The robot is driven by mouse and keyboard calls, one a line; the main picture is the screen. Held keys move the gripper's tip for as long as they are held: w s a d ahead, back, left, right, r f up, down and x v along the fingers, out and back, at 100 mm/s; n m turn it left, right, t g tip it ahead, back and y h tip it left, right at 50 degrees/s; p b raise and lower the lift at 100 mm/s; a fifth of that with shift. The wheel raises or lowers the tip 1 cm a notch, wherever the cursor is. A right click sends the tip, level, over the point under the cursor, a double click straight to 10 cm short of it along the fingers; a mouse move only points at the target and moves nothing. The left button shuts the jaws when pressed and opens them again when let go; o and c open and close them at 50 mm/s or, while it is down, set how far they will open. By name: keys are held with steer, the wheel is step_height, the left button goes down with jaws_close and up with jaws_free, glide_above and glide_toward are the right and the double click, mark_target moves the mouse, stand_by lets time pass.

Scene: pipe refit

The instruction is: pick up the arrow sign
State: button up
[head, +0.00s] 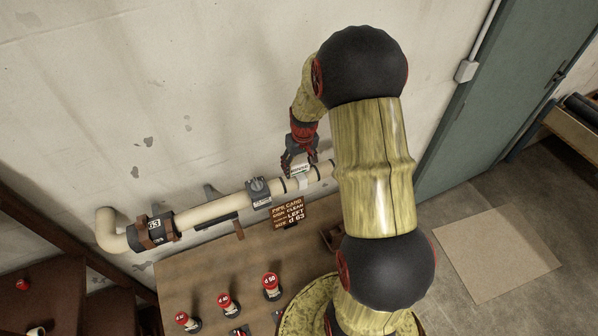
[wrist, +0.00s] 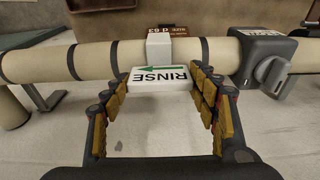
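The arrow sign (wrist: 161,79) is a small white plate with a green arrow and the word RINSE, upside down in the wrist view. It sits at the pipe on a white clip (wrist: 159,46) between dark bands. In the head view the sign (head: 300,169) is small, just below my gripper (head: 299,164). My gripper (wrist: 161,118) is open in the wrist view, its padded fingers on either side of the sign. Gaps seem to remain between pads and sign; contact is hard to tell.
The cream pipe (head: 223,207) runs along the wall, with a grey valve box (head: 258,190) left of the sign. A brown pipe card (head: 288,211) hangs below. The workbench (head: 190,277) holds several red-topped items. A green door (head: 490,100) is at right.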

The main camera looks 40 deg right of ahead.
steer(key=c, duration=0.6)
steer(key=shift+o, duration=0.2)
